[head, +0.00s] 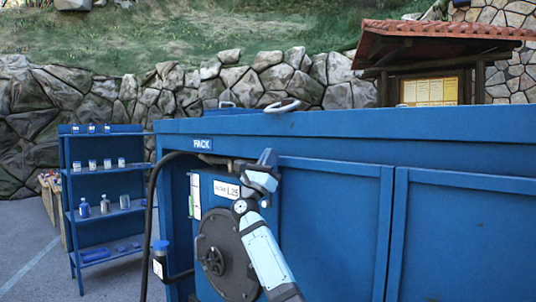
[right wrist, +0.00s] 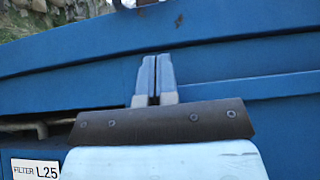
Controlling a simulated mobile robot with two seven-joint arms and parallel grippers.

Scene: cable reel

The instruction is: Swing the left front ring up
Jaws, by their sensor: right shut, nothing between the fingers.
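A pale metal ring (head: 282,106) sits at the top front edge of the large blue container (head: 340,123); it looks tilted or lying over, and I cannot tell exactly how. A second, smaller ring (head: 227,104) shows farther back to its left and looks more upright. My right gripper (head: 267,157) is in front of the container's face, below the nearer ring and apart from it. In the right wrist view its fingers (right wrist: 155,78) are together and empty, pointing toward the container's upper edge. My left gripper is in neither view.
A blue shelf (head: 100,200) with small bottles stands left. A stone wall (head: 270,78) runs behind. The container's right front is clear.

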